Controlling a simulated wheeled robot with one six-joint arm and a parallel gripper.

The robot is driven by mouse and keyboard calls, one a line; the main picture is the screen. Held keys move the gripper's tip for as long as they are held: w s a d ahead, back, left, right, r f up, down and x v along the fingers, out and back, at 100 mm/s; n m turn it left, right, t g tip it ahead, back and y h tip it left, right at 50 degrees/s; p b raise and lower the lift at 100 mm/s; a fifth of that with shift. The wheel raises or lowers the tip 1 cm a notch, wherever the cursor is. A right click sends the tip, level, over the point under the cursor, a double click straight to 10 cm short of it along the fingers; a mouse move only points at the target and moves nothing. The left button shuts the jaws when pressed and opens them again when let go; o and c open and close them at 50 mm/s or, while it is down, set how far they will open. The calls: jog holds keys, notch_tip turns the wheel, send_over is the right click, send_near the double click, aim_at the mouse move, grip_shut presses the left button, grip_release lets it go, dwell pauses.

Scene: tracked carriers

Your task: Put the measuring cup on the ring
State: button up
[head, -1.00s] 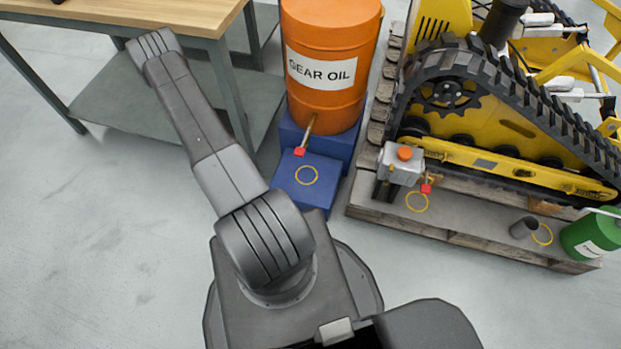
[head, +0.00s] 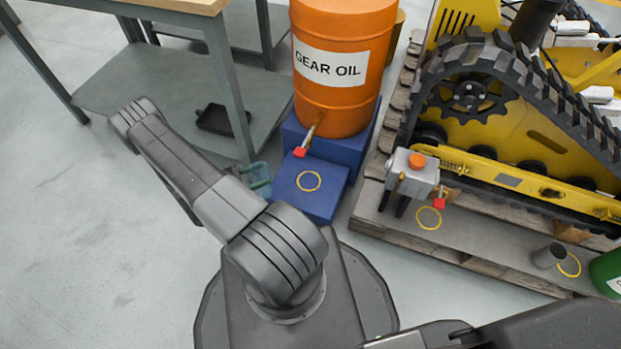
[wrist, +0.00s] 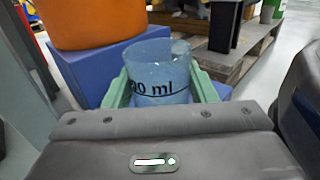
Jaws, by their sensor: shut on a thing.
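The measuring cup (wrist: 160,72) is clear blue with black "ml" lettering. It stands roughly upright between the green fingers of my gripper (wrist: 162,88), which is shut on it. In the head view the cup (head: 255,171) shows only in part behind my arm, just left of the blue step. A yellow ring (head: 309,191) lies on the top of that step, under the drum's tap. Two more yellow rings are on the pallet, one below the grey box (head: 429,229) and one beside a dark cup (head: 575,274). The cup's base is hidden in both views.
The orange gear oil drum (head: 337,90) stands on the blue stand (head: 350,150), its red-tipped tap (head: 300,152) overhanging the step. A workbench (head: 222,80) with a black tray (head: 220,121) on its shelf is at left. The yellow tracked machine (head: 550,140) stands on the pallet at right.

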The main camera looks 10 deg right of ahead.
jog(key=w+d+f+b, duration=0.1)
jog(key=d+b, duration=0.1)
jog(key=d, duration=0.6)
jog(key=w+d+f+b, duration=0.2)
jog(key=d+b, duration=0.1)
jog(key=d, duration=0.6)
jog(key=shift+w+d+f, duration=0.15)
jog(key=shift+f, duration=0.1)
jog(key=shift+f, duration=0.1)
jog(key=shift+f+b, duration=0.15)
jog(key=shift+b, duration=0.15)
jog(key=o, duration=1)
jog(key=shift+o, duration=0.2)
